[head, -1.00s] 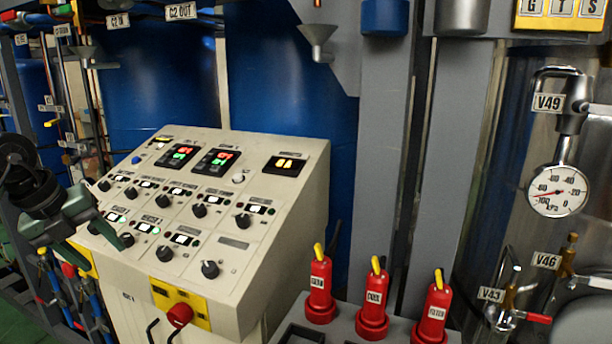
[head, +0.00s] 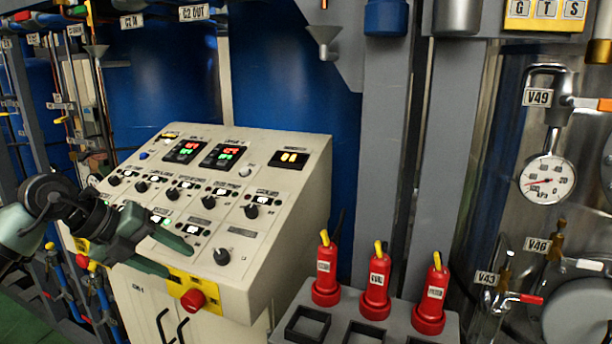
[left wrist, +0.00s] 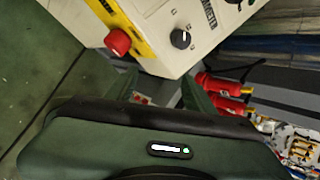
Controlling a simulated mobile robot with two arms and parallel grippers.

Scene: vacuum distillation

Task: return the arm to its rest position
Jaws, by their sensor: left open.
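My left gripper (head: 178,256) comes in from the left in the head view. Its two green fingers are apart, with nothing visible between them. It hangs in front of the lower left part of the beige control console (head: 262,262), near the red emergency button (head: 193,299) on its yellow plate. The gripper hides some knobs on the console's left. In the left wrist view the green fingers (left wrist: 162,88) are spread, with the red button (left wrist: 118,41) and a black knob (left wrist: 181,39) beyond them. My right gripper is in neither view.
Three red bottle-shaped items (head: 376,290) with yellow tips stand on a grey rack (head: 290,328) to the right of the console. A pressure gauge (head: 547,180) and valves sit on a steel vessel at the far right. Pipes and valves line the left.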

